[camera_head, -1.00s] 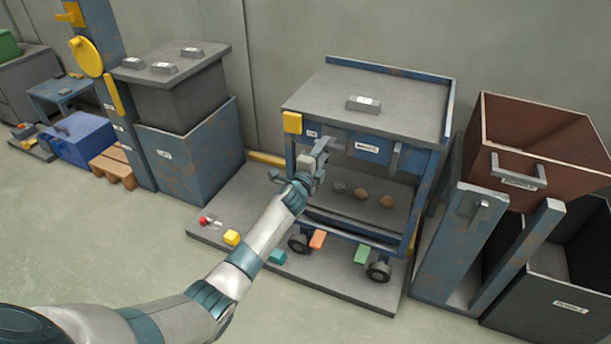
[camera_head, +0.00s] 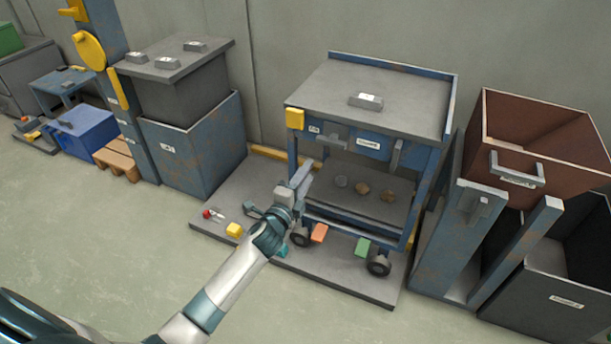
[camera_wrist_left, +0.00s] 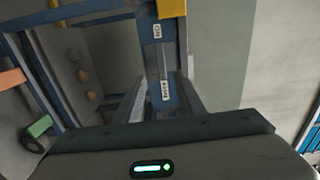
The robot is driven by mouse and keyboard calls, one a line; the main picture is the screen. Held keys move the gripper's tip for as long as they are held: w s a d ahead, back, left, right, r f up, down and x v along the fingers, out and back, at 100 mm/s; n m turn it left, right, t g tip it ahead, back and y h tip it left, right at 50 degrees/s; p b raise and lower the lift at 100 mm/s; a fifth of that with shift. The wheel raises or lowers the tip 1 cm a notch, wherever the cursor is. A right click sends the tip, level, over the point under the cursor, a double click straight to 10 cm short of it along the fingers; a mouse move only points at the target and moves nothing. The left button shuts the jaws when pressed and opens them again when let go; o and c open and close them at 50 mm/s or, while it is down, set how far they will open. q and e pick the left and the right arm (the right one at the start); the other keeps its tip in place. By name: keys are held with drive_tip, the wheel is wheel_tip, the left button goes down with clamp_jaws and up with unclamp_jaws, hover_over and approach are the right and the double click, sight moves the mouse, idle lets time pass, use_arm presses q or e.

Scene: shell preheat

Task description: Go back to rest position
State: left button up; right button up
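My left gripper (camera_head: 281,190) is in front of the left side of the blue cart (camera_head: 449,100), with its arm coming in from the bottom left. Its fingers are apart and nothing shows between them. In the left wrist view the gripper (camera_wrist_left: 163,100) also has a gap between its fingers, with a blue labelled post behind. My right gripper is not in view.
The cart has an open front with several small round pieces (camera_head: 362,188) inside. A brown bin (camera_head: 540,135) stands right. The floor at front is clear.

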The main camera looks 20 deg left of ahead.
use_arm(q)
drive_tip(key=shift+s+f, duration=0.1)
drive_tip(key=shift+s, duration=0.05)
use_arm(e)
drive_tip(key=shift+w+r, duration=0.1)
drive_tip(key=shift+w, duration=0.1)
